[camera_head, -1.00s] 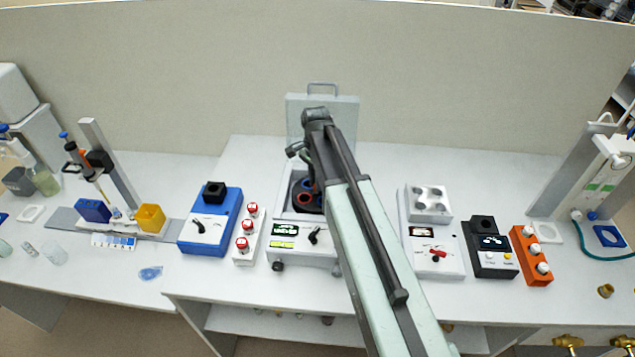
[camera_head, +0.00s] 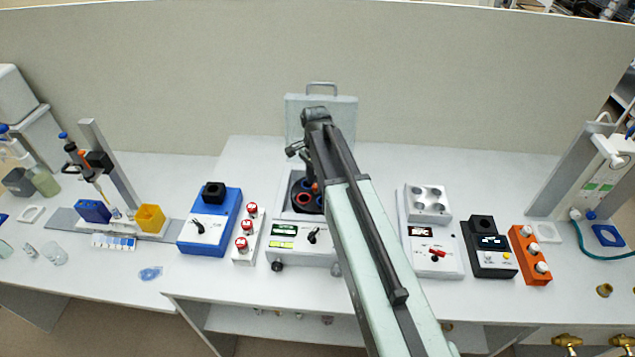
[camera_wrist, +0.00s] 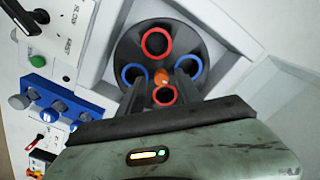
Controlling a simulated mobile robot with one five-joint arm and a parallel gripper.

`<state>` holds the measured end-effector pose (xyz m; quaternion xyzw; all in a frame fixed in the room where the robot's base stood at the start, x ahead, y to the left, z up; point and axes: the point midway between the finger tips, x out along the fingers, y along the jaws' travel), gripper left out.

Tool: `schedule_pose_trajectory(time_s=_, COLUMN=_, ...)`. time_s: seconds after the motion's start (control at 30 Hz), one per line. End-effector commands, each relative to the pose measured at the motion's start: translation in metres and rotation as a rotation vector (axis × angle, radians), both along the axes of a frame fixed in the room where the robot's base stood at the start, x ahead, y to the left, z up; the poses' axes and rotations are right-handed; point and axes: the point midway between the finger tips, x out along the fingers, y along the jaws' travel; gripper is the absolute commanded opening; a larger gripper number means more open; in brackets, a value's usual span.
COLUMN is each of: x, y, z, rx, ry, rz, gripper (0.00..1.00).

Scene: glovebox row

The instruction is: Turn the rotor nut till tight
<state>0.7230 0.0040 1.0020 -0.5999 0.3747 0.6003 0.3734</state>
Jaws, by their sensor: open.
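The rotor nut (camera_wrist: 161,77) is a small orange knob at the centre of the dark round rotor (camera_wrist: 192,45), which carries red-rimmed and blue-rimmed tube holes. The rotor sits in the open centrifuge (camera_head: 302,247), whose lid (camera_head: 345,108) stands up at the back. My gripper (camera_wrist: 162,80) is open over the rotor, one finger on each side of the nut. I cannot tell whether the fingers touch it. In the head view my gripper (camera_head: 313,182) is inside the bowl opening, and my arm covers the right part of the centrifuge.
A blue device (camera_head: 210,237) and a white rack with red-capped items (camera_head: 246,235) stand left of the centrifuge. A white device (camera_head: 432,255), a black device (camera_head: 490,262) and an orange block (camera_head: 530,268) stand to the right. A partition wall runs behind the bench.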

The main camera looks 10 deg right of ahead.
Motion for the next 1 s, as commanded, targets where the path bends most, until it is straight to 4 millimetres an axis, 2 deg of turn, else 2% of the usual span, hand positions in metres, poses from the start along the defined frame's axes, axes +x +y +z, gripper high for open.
schedule_pose_trajectory(time_s=0.43, x=-0.002, y=0.0, z=0.074, rx=-0.002, ry=0.001, rz=0.0, gripper=0.41)
schedule_pose_trajectory(time_s=1.0, x=-0.002, y=0.0, z=0.075, rx=-0.002, ry=0.001, rz=0.0, gripper=0.41)
